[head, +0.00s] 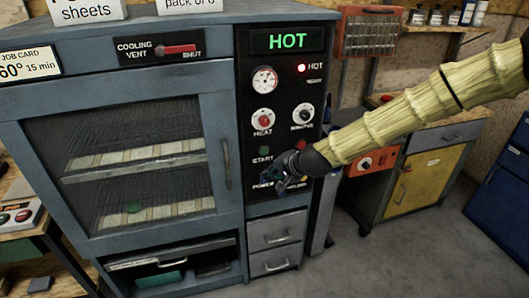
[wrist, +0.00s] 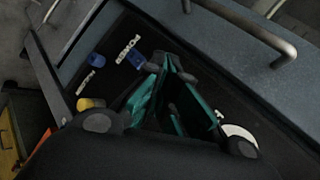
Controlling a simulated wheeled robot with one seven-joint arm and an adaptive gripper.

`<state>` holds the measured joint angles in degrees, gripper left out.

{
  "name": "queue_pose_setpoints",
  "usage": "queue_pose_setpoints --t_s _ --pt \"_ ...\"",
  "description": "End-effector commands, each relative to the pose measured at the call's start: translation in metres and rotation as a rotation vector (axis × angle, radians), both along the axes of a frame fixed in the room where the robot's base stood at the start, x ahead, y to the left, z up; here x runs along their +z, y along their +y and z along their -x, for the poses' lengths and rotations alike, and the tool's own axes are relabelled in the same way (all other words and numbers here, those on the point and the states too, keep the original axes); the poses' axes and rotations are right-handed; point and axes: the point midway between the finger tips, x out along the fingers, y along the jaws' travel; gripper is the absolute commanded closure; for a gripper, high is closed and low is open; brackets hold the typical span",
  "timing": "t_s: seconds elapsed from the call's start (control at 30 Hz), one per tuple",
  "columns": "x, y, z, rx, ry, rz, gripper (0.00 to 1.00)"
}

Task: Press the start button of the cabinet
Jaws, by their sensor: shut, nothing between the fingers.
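The blue-grey cabinet (head: 227,110) stands at left and centre in the head view, with a black control panel (head: 285,95) on its right part. The green start button (head: 264,150) sits on the panel above its START label. My gripper (head: 282,178) is shut and empty, low in front of the panel, below and slightly right of the start button. It hides part of the lower panel; I cannot tell whether it touches it. In the wrist view my gripper (wrist: 175,70) lies over the black panel near the POWER label (wrist: 129,54). I cannot make out the start button there.
The display (head: 288,41) reads HOT and a red lamp (head: 301,68) is lit. A heat knob (head: 263,117), a minutes knob (head: 303,115) and a red button (head: 301,145) are near the start button. The door handle (head: 227,163) stands out left of the panel.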

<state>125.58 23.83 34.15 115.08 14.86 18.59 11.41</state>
Motion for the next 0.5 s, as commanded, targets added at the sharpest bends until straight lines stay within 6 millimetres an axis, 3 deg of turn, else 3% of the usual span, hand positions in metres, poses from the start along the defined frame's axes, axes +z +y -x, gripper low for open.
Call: queue_pose_setpoints --t_s 0.5 --pt "0.000 0.018 -0.053 0.001 0.000 0.000 1.00"
